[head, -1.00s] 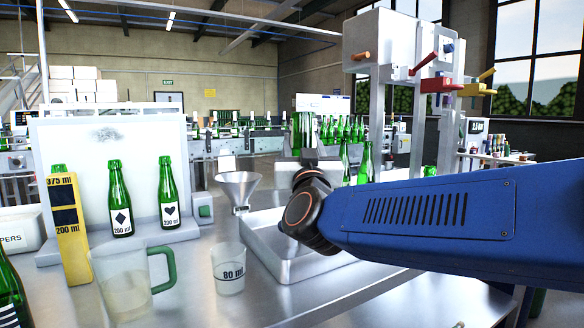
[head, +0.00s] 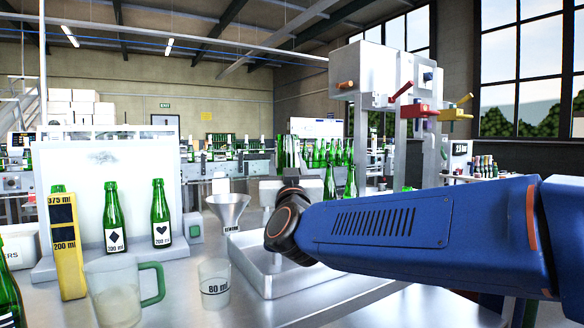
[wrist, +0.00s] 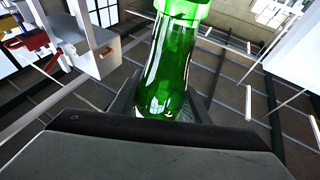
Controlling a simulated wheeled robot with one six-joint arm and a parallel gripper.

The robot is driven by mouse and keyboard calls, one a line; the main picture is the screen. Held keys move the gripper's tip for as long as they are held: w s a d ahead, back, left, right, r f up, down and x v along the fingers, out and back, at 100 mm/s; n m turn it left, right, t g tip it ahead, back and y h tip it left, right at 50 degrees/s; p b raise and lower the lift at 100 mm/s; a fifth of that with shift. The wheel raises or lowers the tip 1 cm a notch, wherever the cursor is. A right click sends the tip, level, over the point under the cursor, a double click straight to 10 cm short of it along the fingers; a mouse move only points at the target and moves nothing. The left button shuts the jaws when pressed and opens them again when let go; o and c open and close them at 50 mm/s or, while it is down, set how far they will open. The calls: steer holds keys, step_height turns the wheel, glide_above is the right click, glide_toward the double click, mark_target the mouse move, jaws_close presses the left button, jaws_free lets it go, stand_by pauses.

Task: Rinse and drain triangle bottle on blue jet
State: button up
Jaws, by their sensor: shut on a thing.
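In the wrist view my gripper (wrist: 163,108) is shut on a green glass bottle (wrist: 172,65). The bottle's open mouth is at the top of that view; no label shows on the visible part, so I cannot tell its mark. In the head view my wrist is above the metal tray (head: 318,285), and the held bottle is not clearly visible. A white machine (head: 360,72) behind the tray carries a blue knob (head: 428,76), an orange knob, a red lever (head: 418,110) and a yellow lever (head: 455,113). I cannot make out a blue jet nozzle.
A funnel (head: 227,210) stands left of the tray. A glass jug (head: 117,292) and an 80 ml beaker (head: 214,283) stand on the front of the bench. Diamond (head: 114,222) and heart (head: 160,215) bottles stand before a white panel. Several green bottles stand behind my wrist.

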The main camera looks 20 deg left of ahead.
steer(key=n+g+y, duration=0.1)
steer(key=n+g, duration=0.1)
steer(key=n, duration=0.5)
steer(key=n+g+y, duration=0.1)
steer(key=n+g, duration=0.2)
steer(key=n, duration=0.5)
steer(key=n+g+y, duration=0.1)
steer(key=n+g, duration=0.2)
steer(key=n, duration=0.5)
steer(key=shift+n+g, duration=0.4)
steer(key=shift+n, duration=0.5)
steer(key=shift+r+n+h, duration=0.1)
steer(key=shift+n+h, duration=0.5)
steer(key=shift+n, duration=0.3)
steer(key=n+h, duration=0.2)
steer(key=n, duration=0.1)
steer(key=shift+a+n, duration=0.1)
steer(key=shift+n, duration=0.2)
steer(key=n+h, duration=0.2)
steer(key=n, duration=0.2)
steer(key=shift+h, duration=0.4)
steer(key=shift+n+t+h, duration=0.3)
steer(key=shift+n+h, duration=0.3)
steer(key=shift+n, duration=0.3)
